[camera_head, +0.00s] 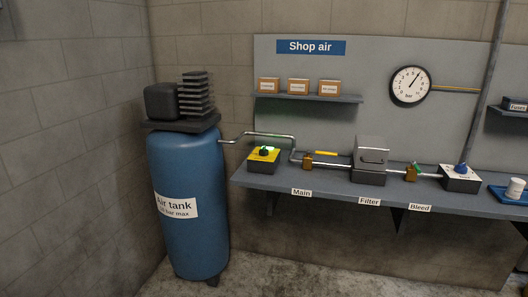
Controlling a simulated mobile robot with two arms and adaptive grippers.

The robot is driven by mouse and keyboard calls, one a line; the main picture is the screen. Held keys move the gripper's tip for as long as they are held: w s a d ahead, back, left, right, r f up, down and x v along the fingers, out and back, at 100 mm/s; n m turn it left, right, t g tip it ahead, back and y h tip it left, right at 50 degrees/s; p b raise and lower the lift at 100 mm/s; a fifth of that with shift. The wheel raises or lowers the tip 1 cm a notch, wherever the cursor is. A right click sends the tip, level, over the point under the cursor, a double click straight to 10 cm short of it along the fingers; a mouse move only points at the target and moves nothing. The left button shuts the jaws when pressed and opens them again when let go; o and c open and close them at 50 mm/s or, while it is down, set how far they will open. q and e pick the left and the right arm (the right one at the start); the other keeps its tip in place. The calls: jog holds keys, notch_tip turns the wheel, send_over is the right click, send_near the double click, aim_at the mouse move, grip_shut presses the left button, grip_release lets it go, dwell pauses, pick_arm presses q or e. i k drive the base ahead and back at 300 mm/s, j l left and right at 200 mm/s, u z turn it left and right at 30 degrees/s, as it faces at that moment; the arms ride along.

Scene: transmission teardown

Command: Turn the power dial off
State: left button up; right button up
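A yellow-topped box (257,163) stands at the left end of the grey bench. On it is a dark dial (264,151) with a green glow around it, which looks like the power dial. Its pointer direction is too small to read. A second box (460,181) with a white top and a blue knob (462,168) stands further right on the bench. Neither of my grippers is in view, and nothing touches either dial.
A blue air tank (187,235) with a dark compressor on top stands left of the bench (335,189). A round gauge (410,86) hangs above.

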aim_at(263, 152)
jog(key=i+l+u, duration=0.2)
jog(key=i, duration=0.3)
jog(key=i+l+u, duration=0.15)
jog(key=i, duration=0.35)
